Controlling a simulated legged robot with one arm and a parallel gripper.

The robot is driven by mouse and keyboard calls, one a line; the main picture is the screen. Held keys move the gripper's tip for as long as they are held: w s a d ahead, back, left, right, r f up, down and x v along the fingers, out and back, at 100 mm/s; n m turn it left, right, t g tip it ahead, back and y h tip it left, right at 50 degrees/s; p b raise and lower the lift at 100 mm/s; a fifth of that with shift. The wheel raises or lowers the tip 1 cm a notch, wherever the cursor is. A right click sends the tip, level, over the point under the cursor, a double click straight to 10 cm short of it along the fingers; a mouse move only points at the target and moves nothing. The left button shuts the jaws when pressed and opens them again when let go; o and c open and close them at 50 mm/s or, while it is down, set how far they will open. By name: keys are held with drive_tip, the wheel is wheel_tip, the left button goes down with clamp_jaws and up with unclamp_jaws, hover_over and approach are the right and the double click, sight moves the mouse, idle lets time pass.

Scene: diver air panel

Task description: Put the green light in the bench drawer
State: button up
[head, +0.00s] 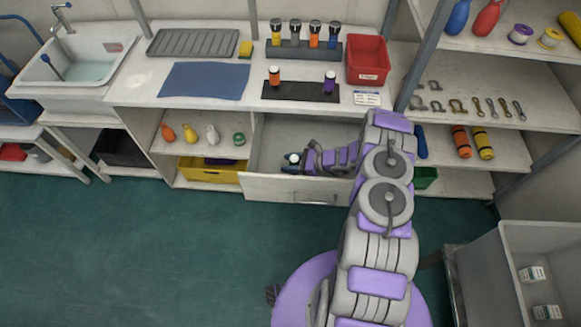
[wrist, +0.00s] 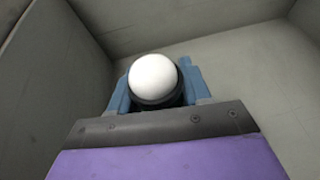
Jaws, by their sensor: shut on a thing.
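The bench drawer (head: 262,188) is pulled open below the bench top. My arm reaches down into it, and my gripper (head: 291,163) is inside, low between the drawer walls. In the wrist view, my gripper's blue fingers (wrist: 154,98) are shut on the green light (wrist: 153,77), which shows a round white end and a dark rim. Its coloured body is mostly hidden by the fingers. I cannot tell whether the light touches the drawer floor. The drawer walls (wrist: 55,70) surround it, with bare grey floor beyond.
On the bench, several torches stand in a dark rack (head: 290,52), and an orange and a purple one on a black block (head: 300,91). A red bin (head: 367,60) is to the right. A yellow crate (head: 207,171) sits on the lower shelf left of the drawer. The green floor is clear.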

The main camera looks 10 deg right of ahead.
drive_tip(key=f, duration=0.3)
drive_tip(key=shift+d, duration=0.4)
drive_tip(key=shift+a+r, duration=0.1)
drive_tip(key=shift+a, duration=0.1)
drive_tip(key=o, duration=0.9)
drive_tip(key=shift+a, duration=0.15)
drive_tip(key=shift+c, duration=0.2)
drive_tip(key=o, duration=0.3)
drive_tip(key=shift+d, duration=0.2)
